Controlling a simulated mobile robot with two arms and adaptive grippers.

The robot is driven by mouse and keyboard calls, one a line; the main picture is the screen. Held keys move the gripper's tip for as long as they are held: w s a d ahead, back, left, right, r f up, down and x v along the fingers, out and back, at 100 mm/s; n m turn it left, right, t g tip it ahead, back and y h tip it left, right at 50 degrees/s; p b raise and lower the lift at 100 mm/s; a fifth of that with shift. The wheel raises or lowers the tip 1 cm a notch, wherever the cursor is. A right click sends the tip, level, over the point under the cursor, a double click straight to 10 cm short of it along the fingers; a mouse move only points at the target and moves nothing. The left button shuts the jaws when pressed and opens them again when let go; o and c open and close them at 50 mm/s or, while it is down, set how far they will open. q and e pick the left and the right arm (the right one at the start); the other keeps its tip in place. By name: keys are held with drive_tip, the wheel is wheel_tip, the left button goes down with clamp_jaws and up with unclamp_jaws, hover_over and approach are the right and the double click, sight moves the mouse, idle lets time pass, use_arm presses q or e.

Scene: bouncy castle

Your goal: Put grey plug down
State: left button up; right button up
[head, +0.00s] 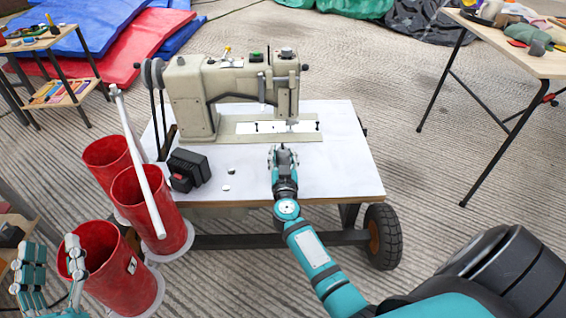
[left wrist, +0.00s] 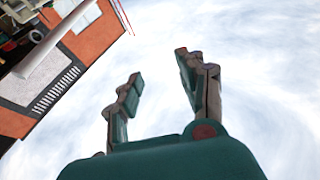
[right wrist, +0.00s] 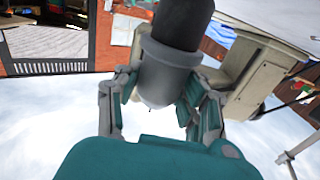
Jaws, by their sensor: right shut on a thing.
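The grey plug (right wrist: 166,70) shows large in the right wrist view, a grey round body with a dark upper part. My right gripper (right wrist: 160,92) is shut on it, with a finger on each side. In the head view my right gripper (head: 283,152) is over the front middle of the white-topped sewing table (head: 345,170), in front of the sewing machine. The plug is mostly hidden there, and I cannot tell whether it touches the table top. My left gripper (head: 51,245) is open and empty at the lower left; it also shows open in the left wrist view (left wrist: 160,68).
The sewing machine (head: 195,95) stands at the back of the table. A black box with a red part (head: 188,170) and small white pieces (head: 230,170) lie left of my right gripper. Red bins (head: 150,205) stand along the left edge. The table's right side is clear.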

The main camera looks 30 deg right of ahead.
use_arm(q)
drive_tip(key=s+r+t, duration=0.2)
drive_tip(key=r, duration=0.1)
drive_tip(key=s+r+t+h+b, duration=0.1)
drive_tip(key=r+t, duration=0.1)
use_arm(e)
drive_tip(key=shift+f, duration=0.75)
use_arm(q)
drive_tip(key=shift+a, duration=0.1)
use_arm(e)
drive_tip(key=o, duration=1.3)
